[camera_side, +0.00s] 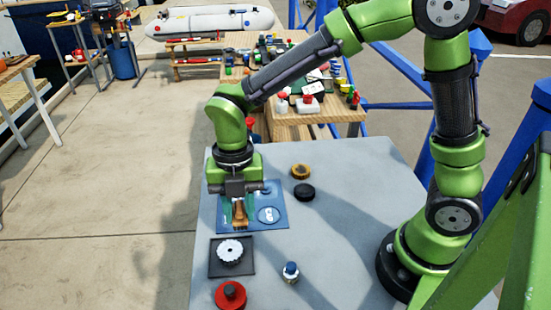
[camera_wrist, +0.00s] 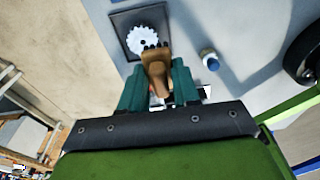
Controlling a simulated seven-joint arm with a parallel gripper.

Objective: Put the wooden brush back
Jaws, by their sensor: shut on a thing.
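The wooden brush (camera_side: 240,214) is brown with dark bristles. My gripper (camera_side: 238,208) is shut on it and points down over the left part of a blue mat (camera_side: 279,202). The mat has pale outlines, including a circle at its right. In the wrist view the brush (camera_wrist: 157,77) sits between my gripper's green fingers (camera_wrist: 158,92), its dark bristle end pointing away toward the white toothed disc. My gripper hides part of the mat, and I cannot tell whether the brush touches it.
A white toothed disc (camera_side: 230,250) lies on a dark square plate in front of the mat. A red round knob (camera_side: 230,294) and a blue-capped bottle (camera_side: 290,272) stand nearer. A black disc (camera_side: 304,191) and an orange ring (camera_side: 301,171) lie right.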

